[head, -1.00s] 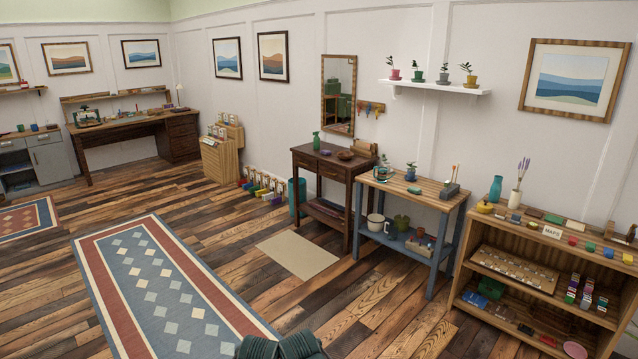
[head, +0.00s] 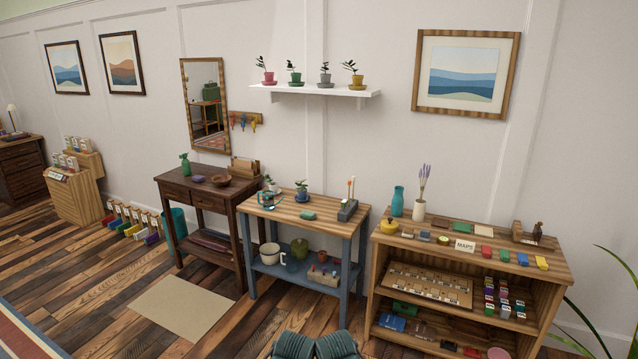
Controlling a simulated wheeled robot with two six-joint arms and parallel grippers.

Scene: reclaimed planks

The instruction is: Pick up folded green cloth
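A small flat green item (head: 308,215), which looks like a folded green cloth, lies on the wooden top of the blue-legged bench (head: 262,209). It is near the middle of the top, in front of a small potted plant (head: 302,192). A dark green flat piece (head: 466,228) also lies on top of the bookcase at the right; it is too small to tell what it is.
A dark wooden table (head: 180,180) stands left of the bench, and a wooden bookcase (head: 556,268) with goods stands to the right. A grey-and-black holder (head: 347,210) sits at the bench's right end. A beige mat (head: 180,306) lies on the otherwise clear floor in front.

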